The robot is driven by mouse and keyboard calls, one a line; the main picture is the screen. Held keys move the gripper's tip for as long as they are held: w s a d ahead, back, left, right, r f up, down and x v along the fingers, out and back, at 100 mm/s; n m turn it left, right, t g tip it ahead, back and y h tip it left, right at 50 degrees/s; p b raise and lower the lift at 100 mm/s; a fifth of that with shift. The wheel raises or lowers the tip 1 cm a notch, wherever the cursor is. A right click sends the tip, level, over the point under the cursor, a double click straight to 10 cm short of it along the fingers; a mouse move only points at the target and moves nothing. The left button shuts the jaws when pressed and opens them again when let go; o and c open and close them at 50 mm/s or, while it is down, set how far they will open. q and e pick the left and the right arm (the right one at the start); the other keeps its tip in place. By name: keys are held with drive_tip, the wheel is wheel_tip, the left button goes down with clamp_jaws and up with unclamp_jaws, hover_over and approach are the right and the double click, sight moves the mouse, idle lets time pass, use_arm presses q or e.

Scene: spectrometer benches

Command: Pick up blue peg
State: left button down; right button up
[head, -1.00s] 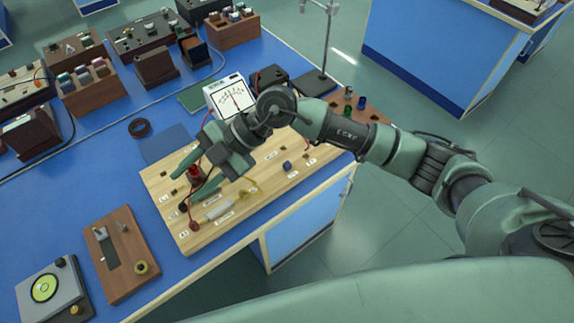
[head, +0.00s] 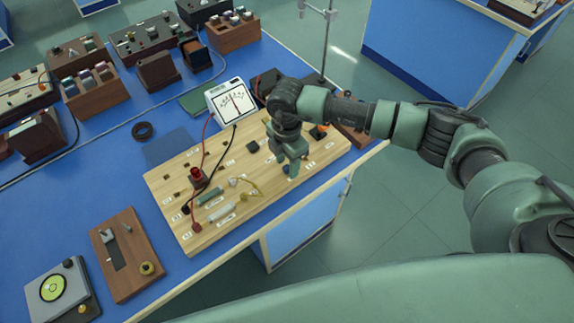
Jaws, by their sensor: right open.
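A small blue peg (head: 286,169) sits on the right part of the light wooden board (head: 240,222). Only a bit of it shows, because my right gripper (head: 292,167) is over it. The right gripper points down at the board with its jaws open, its fingers beside or around the peg; I cannot tell whether they touch it. My left gripper is not in view.
My arm partly hides a brown block (head: 355,138) at the right.

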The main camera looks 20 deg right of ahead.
drive_tip(key=shift+f, duration=0.45)
clamp_jaws()
drive_tip(key=shift+r, duration=0.1)
